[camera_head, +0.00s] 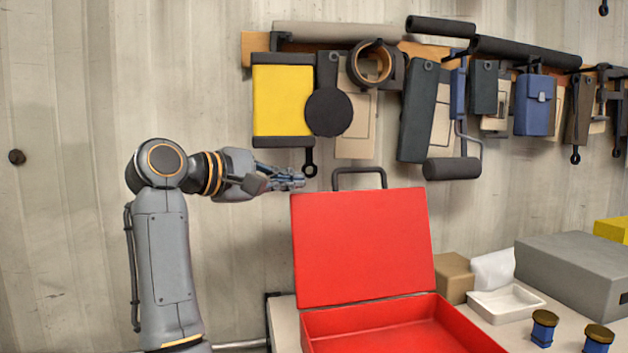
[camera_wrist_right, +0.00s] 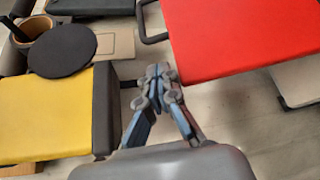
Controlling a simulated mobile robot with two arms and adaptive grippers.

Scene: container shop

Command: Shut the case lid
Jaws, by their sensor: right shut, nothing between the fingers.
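The red case stands open on the table. Its lid (camera_head: 362,248) is raised nearly upright, with a dark handle (camera_head: 360,178) on its top edge. The case base (camera_head: 400,328) lies below, cut off by the bottom of the head view. My right gripper (camera_head: 298,180) is shut and empty beside the lid's upper left corner. In the right wrist view, the closed fingertips (camera_wrist_right: 160,76) are just left of the red lid (camera_wrist_right: 245,35), with a small gap showing, and part of the handle (camera_wrist_right: 150,22) is visible. My left gripper is not in view.
Tools and a yellow panel (camera_head: 282,100) hang on the wall rack above the gripper. Right of the case are a brown box (camera_head: 453,277), a white tray (camera_head: 507,305), a grey box (camera_head: 575,272) and blue spools (camera_head: 543,328).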

